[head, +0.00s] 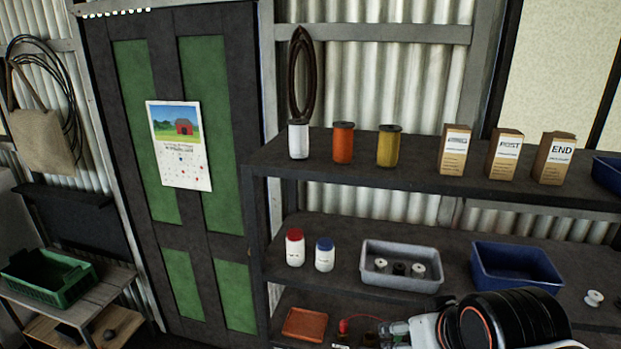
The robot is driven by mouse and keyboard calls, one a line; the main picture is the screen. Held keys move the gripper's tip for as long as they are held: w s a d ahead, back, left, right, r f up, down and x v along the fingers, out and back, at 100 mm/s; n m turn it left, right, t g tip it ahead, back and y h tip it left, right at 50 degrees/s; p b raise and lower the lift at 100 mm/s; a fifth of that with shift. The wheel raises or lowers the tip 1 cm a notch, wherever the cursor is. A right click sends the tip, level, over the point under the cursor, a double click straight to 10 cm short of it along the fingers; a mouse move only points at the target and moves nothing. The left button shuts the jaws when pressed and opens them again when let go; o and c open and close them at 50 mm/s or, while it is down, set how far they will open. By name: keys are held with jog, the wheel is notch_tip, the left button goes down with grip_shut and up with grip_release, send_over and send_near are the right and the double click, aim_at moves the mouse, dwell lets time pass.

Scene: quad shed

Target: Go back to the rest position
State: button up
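My gripper (394,334) shows at the bottom edge of the head view, in front of the lower part of the shelving. My black and white arm reaches in from the bottom right. The fingers are small and partly cut off by the frame, so I cannot tell whether they are open or shut. I see nothing clearly held.
A red-brown tray (304,324) and red item (343,325) lie low. A green crate (48,297) stands on a left bench.

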notch_tip(320, 180, down, 35)
jog(key=b, duration=3.3)
